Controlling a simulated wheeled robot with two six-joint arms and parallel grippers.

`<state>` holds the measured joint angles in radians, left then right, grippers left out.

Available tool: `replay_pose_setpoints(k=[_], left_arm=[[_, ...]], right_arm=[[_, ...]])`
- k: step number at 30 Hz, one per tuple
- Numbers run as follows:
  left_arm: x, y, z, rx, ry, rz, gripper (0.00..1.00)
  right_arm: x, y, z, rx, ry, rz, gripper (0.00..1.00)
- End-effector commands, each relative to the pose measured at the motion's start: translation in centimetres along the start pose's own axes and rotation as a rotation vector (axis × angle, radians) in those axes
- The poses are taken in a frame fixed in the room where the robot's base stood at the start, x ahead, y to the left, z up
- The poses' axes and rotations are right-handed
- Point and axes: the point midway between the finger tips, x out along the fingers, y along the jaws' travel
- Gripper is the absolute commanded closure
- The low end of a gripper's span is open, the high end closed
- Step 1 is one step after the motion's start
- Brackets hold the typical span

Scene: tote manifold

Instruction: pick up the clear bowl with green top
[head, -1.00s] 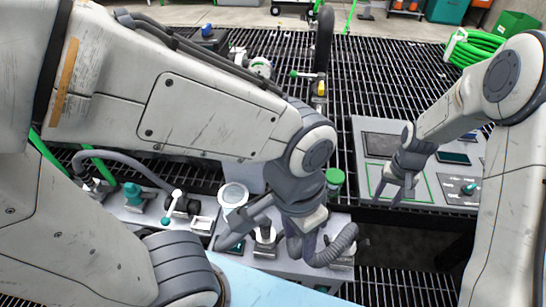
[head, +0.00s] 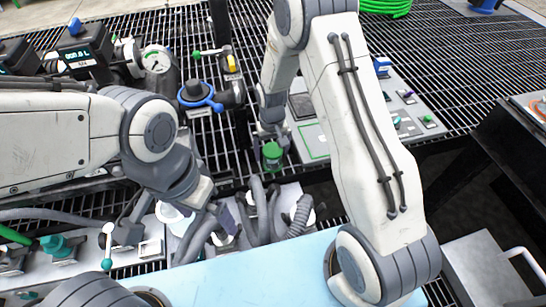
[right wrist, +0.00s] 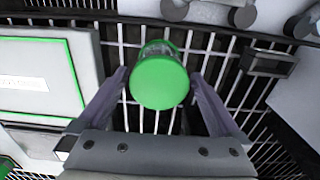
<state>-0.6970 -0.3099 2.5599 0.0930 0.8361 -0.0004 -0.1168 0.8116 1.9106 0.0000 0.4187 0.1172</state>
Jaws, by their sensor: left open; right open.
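The clear bowl with a green top (head: 271,152) is a small round container, upright near the middle of the head view. Its green lid hides most of its clear side. In the right wrist view the green top (right wrist: 159,84) lies between the two open fingers of my right gripper (right wrist: 160,76), with a gap on each side. In the head view my right gripper (head: 272,133) is right at the container, just behind it. My left gripper (head: 207,225) is open, lower left of the container, over the grey panel with hoses.
Grey hoses (head: 262,210) stand on the near panel. A panel with a green outlined square (head: 313,140) lies right of the container. A blue-handled valve (head: 197,93) and a gauge (head: 157,60) stand behind left. Black grating (head: 440,60) is clear at the right.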

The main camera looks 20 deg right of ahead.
Motion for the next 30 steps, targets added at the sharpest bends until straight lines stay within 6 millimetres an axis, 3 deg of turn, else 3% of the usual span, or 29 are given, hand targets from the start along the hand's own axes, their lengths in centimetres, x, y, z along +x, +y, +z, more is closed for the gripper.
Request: replay_pose_setpoints(k=[6, 14, 17, 21, 30], left_arm=[[1.2, -0.1, 0.1, 0.000, 0.000, 0.000, 0.00], [1.2, -0.1, 0.1, 0.000, 0.000, 0.000, 0.00], [1.2, -0.1, 0.1, 0.000, 0.000, 0.000, 0.00], [1.2, -0.1, 0.1, 0.000, 0.000, 0.000, 0.00], [1.1, -0.1, 0.1, 0.000, 0.000, 0.000, 0.00]], right_arm=[[3.7, 0.1, 0.2, 0.002, -0.002, 0.000, 0.00], [4.1, 0.2, 0.2, 0.003, 0.000, 0.000, 0.00], [4.1, 0.2, 0.2, 0.003, 0.000, 0.000, 0.31], [4.1, 0.2, 0.2, 0.004, 0.000, 0.000, 0.84], [3.8, 0.2, 0.2, 0.004, 0.001, 0.000, 0.86]])
